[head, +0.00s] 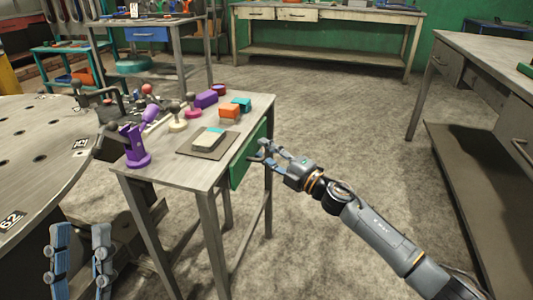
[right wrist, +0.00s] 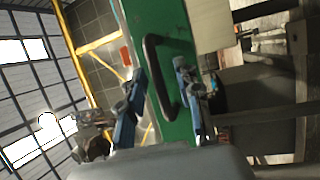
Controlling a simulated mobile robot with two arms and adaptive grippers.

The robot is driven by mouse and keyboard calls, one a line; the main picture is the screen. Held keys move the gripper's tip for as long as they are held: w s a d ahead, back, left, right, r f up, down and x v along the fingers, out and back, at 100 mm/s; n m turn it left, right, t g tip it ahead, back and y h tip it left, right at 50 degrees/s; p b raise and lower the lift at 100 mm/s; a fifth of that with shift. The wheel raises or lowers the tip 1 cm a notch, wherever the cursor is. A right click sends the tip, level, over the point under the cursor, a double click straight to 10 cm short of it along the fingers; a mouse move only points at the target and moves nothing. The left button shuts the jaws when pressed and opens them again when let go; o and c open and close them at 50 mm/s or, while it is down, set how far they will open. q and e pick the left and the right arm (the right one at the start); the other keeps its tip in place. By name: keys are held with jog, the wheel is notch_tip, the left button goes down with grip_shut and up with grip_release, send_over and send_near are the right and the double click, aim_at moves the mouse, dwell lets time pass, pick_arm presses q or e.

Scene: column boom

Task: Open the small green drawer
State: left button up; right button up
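The small green drawer (head: 241,168) is in the right side of the small grey table and appears closed. In the right wrist view its green front (right wrist: 178,125) carries a black bar handle (right wrist: 152,75). My right gripper (head: 271,153) is at the drawer front. Its blue-padded fingers (right wrist: 160,95) are apart, one on each side of the handle, and do not visibly close on it. Whether they touch the handle or the front is unclear. My left gripper (head: 80,262) is open and empty at the lower left, away from the drawer.
The small table (head: 180,172) holds a purple clamp-like object (head: 137,148), knobs, coloured blocks and a board (head: 207,141). A round perforated table (head: 40,150) stands left. A workbench (head: 490,70) stands right. The floor (head: 340,120) between is clear.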

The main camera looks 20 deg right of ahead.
jog(key=shift+w, duration=0.1)
grip_shut()
jog(key=s+d, duration=0.7)
jog(key=d, duration=0.3)
jog(key=shift+d, duration=0.2)
jog(key=shift+s, duration=0.1)
grip_release()
